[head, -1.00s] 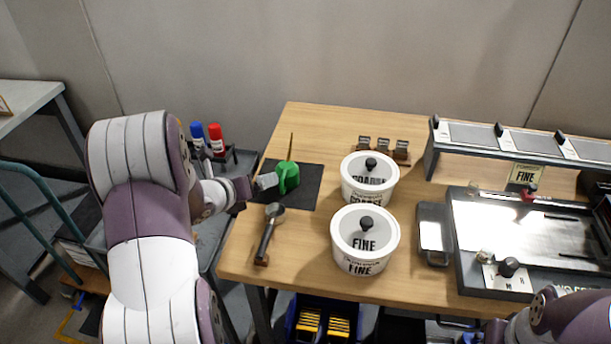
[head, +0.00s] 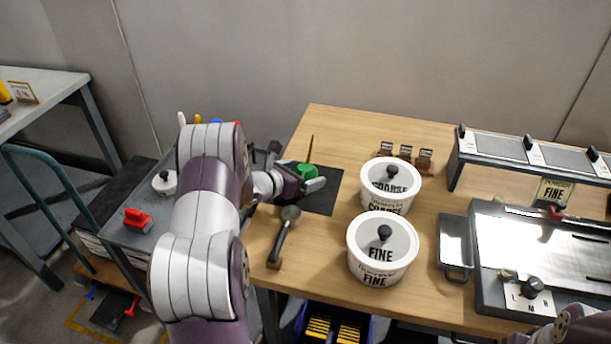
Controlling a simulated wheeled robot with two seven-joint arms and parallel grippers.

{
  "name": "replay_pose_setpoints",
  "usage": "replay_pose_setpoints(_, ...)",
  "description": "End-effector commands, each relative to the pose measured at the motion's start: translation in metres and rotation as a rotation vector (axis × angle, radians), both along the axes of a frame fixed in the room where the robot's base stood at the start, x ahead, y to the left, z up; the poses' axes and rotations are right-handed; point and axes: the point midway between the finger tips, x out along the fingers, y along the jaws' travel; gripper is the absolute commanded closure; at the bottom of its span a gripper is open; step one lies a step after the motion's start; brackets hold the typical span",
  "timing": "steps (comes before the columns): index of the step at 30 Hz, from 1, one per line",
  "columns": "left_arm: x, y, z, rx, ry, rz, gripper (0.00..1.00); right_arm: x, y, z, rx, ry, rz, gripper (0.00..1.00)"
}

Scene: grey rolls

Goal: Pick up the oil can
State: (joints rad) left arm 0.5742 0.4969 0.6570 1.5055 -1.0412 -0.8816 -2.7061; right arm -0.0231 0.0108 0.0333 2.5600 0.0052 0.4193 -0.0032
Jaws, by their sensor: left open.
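The green oil can (head: 306,170) stands on the black mat (head: 325,204) near the table's left back, with its thin spout pointing up. My left gripper (head: 314,182) is open, right at the can on its near side in the head view. It hides the can's lower part. I cannot tell whether the fingers are around the can or only in front of it. My right gripper is not in view; only part of my right arm shows at the bottom right corner.
Two white lidded tubs, COARSE (head: 391,183) and FINE (head: 382,250), stand right of the mat. A scoop (head: 284,235) lies in front of it. Small metal blocks (head: 405,153) sit behind the tubs. A lit machine (head: 540,255) fills the table's right. A grey cart (head: 150,240) stands left.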

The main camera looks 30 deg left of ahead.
Motion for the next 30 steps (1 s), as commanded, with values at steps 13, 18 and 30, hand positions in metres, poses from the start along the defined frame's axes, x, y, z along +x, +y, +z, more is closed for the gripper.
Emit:
replay_pose_setpoints(13,0.000,0.000,0.001,0.000,-0.001,0.001,0.60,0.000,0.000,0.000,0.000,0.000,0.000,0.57)
replay_pose_setpoints(18,0.000,0.000,0.001,0.000,-0.001,0.001,0.60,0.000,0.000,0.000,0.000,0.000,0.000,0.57)
replay_pose_setpoints(30,0.001,-0.004,0.046,0.002,-0.005,-0.001,0.60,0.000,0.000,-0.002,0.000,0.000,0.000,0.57)
